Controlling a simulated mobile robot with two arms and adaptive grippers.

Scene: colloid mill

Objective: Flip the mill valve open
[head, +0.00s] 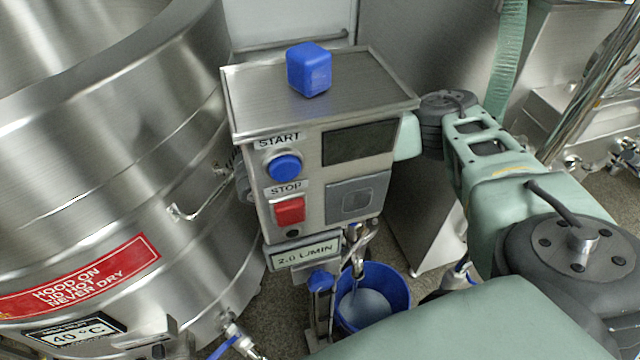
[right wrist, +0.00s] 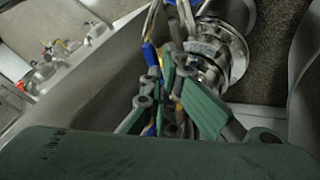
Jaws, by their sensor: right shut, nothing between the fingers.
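The mill's steel control box (head: 310,190) stands in the middle of the head view, with a blue START button (head: 285,167) and a red STOP button (head: 289,210). Below it is a blue-capped fitting (head: 321,283) beside a metal spout (head: 358,250). I cannot tell for sure which part is the mill valve. In the right wrist view a blue handle-like part (right wrist: 150,53) shows just left of my right gripper (right wrist: 178,75), near ringed metal fittings (right wrist: 222,50). The right gripper is shut and empty; whether it touches the blue part is unclear. In the head view it is hidden behind the box.
A blue bucket (head: 400,285) holding pale liquid stands under the spout. A blue cube (head: 309,69) sits on the box. A large steel vessel (head: 110,130) with a red warning label (head: 80,277) fills the left. My right arm fills the right side.

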